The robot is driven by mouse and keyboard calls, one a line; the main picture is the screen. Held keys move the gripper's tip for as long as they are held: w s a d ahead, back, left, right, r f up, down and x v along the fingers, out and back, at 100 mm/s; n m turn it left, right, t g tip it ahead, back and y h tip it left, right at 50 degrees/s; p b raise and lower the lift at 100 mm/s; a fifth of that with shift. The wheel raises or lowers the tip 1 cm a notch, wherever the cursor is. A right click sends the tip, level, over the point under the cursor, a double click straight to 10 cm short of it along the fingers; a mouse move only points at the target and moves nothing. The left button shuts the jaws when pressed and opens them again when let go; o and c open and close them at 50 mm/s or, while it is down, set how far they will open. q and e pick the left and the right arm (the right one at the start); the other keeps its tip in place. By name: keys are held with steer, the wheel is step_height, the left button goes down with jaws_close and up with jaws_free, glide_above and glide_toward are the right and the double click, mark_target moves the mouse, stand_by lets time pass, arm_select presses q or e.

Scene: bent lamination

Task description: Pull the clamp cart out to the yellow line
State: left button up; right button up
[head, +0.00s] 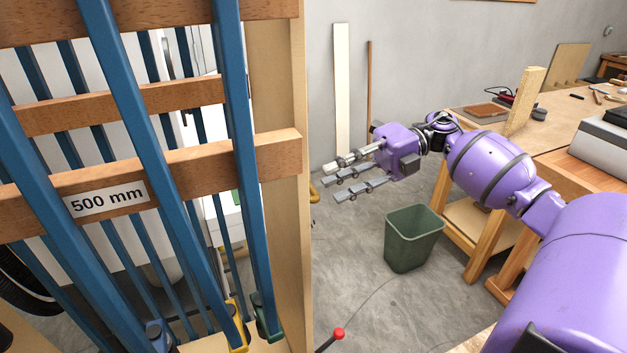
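The clamp cart (275,150) fills the left of the head view, close to me. It is a wooden frame with crosspieces, and blue bar clamps (235,120) hang upright in it. A crosspiece carries a "500 mm" label (107,198). My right gripper (332,182) is to the right of the cart's wooden upright, its fingers pointing left. Its fingers are apart with nothing between them. I cannot tell its depth gap to the upright, but they look apart. My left gripper is not in view. I cannot make out the yellow line on the floor.
A green bin (413,238) stands on the grey floor below my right arm. Wooden workbenches (560,150) with tools run along the right. Two boards (342,95) lean on the back wall. A red knob (338,333) on a dark rod shows at the bottom.

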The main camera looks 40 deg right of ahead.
mark_target(311, 185)
steer(key=p+x, duration=0.1)
steer(key=x, duration=0.5)
steer(key=shift+a+r, duration=0.1)
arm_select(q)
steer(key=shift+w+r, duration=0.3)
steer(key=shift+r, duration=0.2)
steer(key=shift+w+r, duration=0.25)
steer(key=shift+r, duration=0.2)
arm_select(e)
steer(key=shift+c, duration=0.4)
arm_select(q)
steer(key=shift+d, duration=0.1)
arm_select(e)
jaws_close()
